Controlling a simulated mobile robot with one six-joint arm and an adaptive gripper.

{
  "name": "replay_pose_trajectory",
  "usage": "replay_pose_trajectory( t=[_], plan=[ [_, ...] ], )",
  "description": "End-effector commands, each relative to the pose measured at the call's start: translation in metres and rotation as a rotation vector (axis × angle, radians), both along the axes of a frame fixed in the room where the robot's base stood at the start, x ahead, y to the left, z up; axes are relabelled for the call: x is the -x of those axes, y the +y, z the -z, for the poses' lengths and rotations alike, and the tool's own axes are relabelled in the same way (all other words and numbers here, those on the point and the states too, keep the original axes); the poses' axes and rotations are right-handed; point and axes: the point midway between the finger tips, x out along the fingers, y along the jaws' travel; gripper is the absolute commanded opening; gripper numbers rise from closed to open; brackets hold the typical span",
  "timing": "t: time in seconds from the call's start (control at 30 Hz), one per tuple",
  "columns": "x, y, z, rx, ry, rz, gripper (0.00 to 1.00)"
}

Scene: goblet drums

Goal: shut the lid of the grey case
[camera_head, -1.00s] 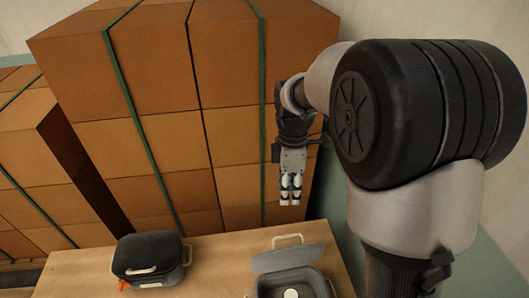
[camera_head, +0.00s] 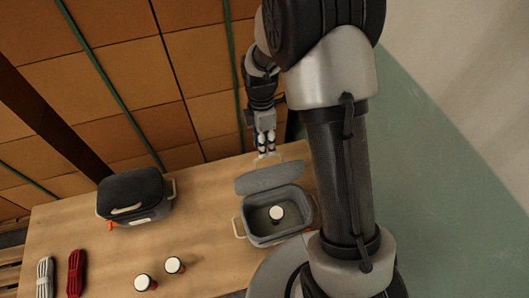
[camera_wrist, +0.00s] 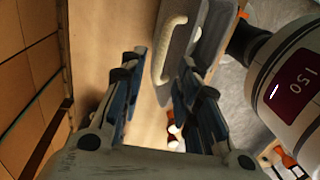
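The grey case (camera_head: 251,226) stands on the table with its lid (camera_head: 268,178) raised and tilted back on the far side. A white-topped goblet drum (camera_head: 276,213) is inside the case. My gripper (camera_head: 266,154) points down just behind the lid's far edge, and appears apart from it. In the wrist view, the fingers (camera_wrist: 160,78) are spread with nothing held between them. The lid (camera_wrist: 181,48) and a pale handle (camera_wrist: 168,46) show just beyond the fingertips.
A closed dark case (camera_head: 132,187) stands to the left on the table (camera_head: 205,215). Stacked brown boxes (camera_head: 130,60) rise behind the table.

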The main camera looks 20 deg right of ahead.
Motion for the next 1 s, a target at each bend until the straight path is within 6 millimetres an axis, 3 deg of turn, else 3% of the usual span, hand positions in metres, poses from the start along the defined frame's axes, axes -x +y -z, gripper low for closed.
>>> replay_pose_trajectory(
  t=[0.03,0.2,0.6,1.0],
  plan=[
    [0.002,0.000,0.011,0.000,0.004,0.000,0.30],
    [0.004,0.000,0.028,0.000,0.002,0.000,0.30],
    [0.004,0.000,0.033,0.000,0.000,0.000,0.29],
    [0.005,0.000,0.033,0.000,0.000,0.000,0.03]
  ],
)
